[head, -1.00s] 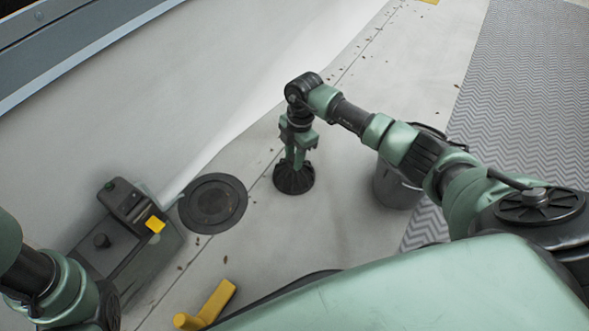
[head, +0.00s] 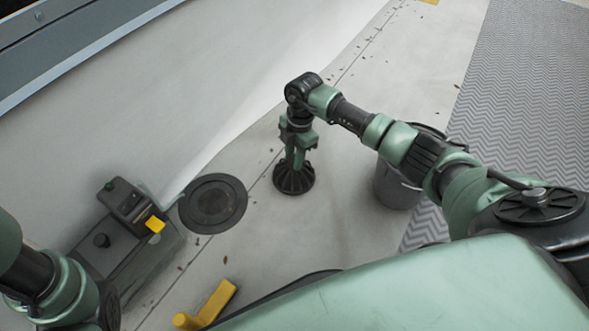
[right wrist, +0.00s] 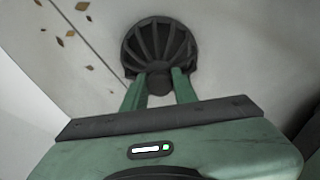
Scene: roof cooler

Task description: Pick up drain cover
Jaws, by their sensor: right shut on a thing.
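The drain cover (head: 293,179) is a dark, ribbed dome with a knob on top. It is upright at the middle of the head view, on or just above the pale roof; I cannot tell which. My right gripper (head: 299,155) points down from above, shut on the knob of the cover. In the right wrist view the two green fingers (right wrist: 159,82) stand on either side of the knob, and the ribbed dome (right wrist: 160,43) shows beyond them. My left arm shows at the lower left of the head view, but its gripper is not visible.
A round dark drain (head: 213,203) lies in the roof left of the cover. Left of it stands a dark machine (head: 125,240) with a yellow tag. A yellow handle-like object (head: 207,306) lies in front. A grey bucket (head: 395,187) stands at right, beside a patterned grey mat (head: 525,110).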

